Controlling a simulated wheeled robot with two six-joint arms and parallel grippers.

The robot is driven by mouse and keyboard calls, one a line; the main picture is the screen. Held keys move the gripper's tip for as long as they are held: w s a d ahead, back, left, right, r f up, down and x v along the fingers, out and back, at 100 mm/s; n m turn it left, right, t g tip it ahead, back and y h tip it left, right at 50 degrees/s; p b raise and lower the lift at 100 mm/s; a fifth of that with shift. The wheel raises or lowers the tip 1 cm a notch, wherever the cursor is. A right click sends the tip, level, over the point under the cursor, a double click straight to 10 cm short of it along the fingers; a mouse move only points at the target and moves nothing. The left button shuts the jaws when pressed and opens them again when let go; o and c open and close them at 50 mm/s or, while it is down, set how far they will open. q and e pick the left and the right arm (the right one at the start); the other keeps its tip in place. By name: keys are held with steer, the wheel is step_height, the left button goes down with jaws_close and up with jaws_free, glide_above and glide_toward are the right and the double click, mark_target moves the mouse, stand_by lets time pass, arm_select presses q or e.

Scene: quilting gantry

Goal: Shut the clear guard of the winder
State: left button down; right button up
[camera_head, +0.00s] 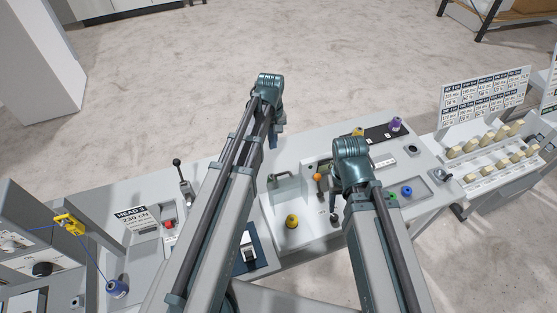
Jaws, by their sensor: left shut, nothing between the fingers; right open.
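The winder appears to be the pale unit (270,212) in the middle of the bench, with a yellow spool (292,221) at its front. An orange-topped lever (317,177) stands at its right. The clear guard is hard to make out, and I cannot tell its position. My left gripper (274,141) is shut and empty, pointing down above the bench behind the winder. My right gripper (334,215) is open, to the right of the yellow spool. Its fingers are small and partly hidden by my arm.
A purple spool (395,124) and a dark strip (376,135) lie at the back right. Blue (407,191) and green spools sit in a tray. A rack of cream spools (500,133) stands right. A black-knobbed lever (177,163) and the HEAD 3 sign (131,214) stand left.

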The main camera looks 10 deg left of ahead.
arm_select(q)
step_height(320, 180, down, 10)
steer(key=b, duration=1)
steer(key=s, duration=0.1)
steer(key=s+d+r+p, duration=0.1)
steer(key=s+d, duration=0.1)
steer(key=shift+s+d+r, duration=0.15)
steer(key=shift+s+r, duration=0.15)
steer(key=shift+w, duration=0.1)
